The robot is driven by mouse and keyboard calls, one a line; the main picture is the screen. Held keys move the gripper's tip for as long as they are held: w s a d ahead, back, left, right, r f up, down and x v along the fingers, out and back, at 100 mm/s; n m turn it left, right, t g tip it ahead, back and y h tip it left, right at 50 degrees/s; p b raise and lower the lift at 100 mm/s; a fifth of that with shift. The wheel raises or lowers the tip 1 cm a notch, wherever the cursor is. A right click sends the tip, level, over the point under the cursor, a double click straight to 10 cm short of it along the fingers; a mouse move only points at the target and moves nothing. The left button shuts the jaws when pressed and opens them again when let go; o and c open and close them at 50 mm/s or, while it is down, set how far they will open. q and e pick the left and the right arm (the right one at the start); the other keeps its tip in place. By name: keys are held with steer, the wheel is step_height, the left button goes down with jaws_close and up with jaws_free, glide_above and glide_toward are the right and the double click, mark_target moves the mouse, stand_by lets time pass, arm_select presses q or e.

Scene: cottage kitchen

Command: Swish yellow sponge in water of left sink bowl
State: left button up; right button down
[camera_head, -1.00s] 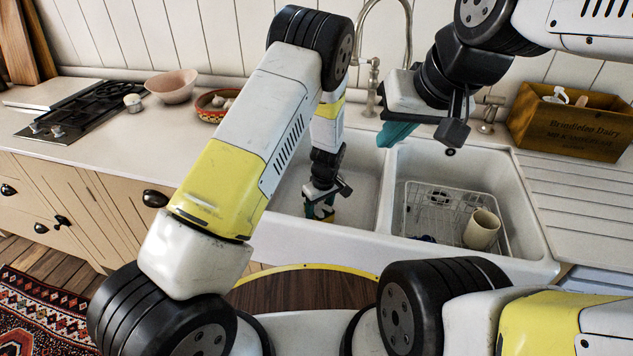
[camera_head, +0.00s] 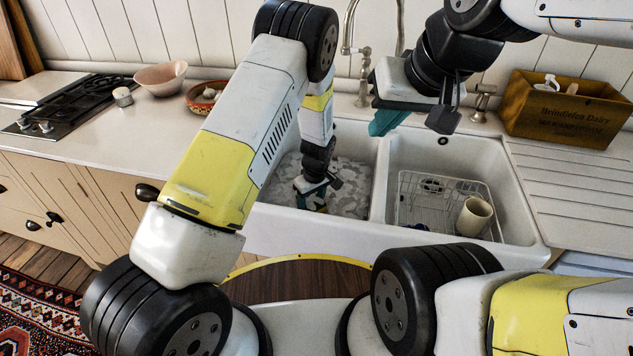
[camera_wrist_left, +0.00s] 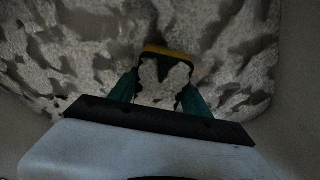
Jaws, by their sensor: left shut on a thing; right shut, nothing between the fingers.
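My left gripper (camera_head: 312,200) is down inside the left sink bowl (camera_head: 347,224), shut on the yellow sponge. In the left wrist view the sponge (camera_wrist_left: 170,50) shows as a yellow edge between the teal fingertips (camera_wrist_left: 158,88), with foam lying over part of the area between them. White patchy foam (camera_head: 347,190) covers the water in this bowl, and the sponge is at the foam's level. How deep it sits cannot be told. My right gripper (camera_head: 387,122) is shut and empty, held above the sink near the tap (camera_head: 365,75).
The right bowl holds a wire rack (camera_head: 430,205) with a cream cup (camera_head: 475,216) lying in it. A wooden crate (camera_head: 565,120) stands on the counter at right. A pink bowl (camera_head: 160,78) and a hob (camera_head: 70,110) are at left. The divider (camera_head: 381,180) separates the bowls.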

arm_select(q)
steer(key=a, duration=0.2)
steer(key=w+a, duration=0.1)
steer(key=a, duration=0.1)
steer(key=shift+w, duration=0.1)
steer(key=s+d, duration=0.1)
steer(key=d, duration=0.2)
steer(key=s+d, duration=0.1)
steer(key=d, duration=0.2)
steer(key=s+d, duration=0.1)
steer(key=d, duration=0.2)
steer(key=shift+w+a, duration=0.5)
steer(key=shift+a, duration=1)
steer(key=shift+w+a, duration=0.5)
steer(key=shift+a, duration=1)
steer(key=shift+w+a, duration=0.5)
steer(key=shift+a, duration=1)
steer(key=d, duration=0.2)
steer(key=s+d, duration=0.1)
steer(key=d, duration=0.1)
steer(key=shift+s+d, duration=0.1)
steer(key=shift+s, duration=0.05)
steer(key=shift+d+r, duration=0.25)
steer(key=shift+r, duration=0.05)
step_height(320, 180, up, 21)
steer(key=shift+f, duration=0.2)
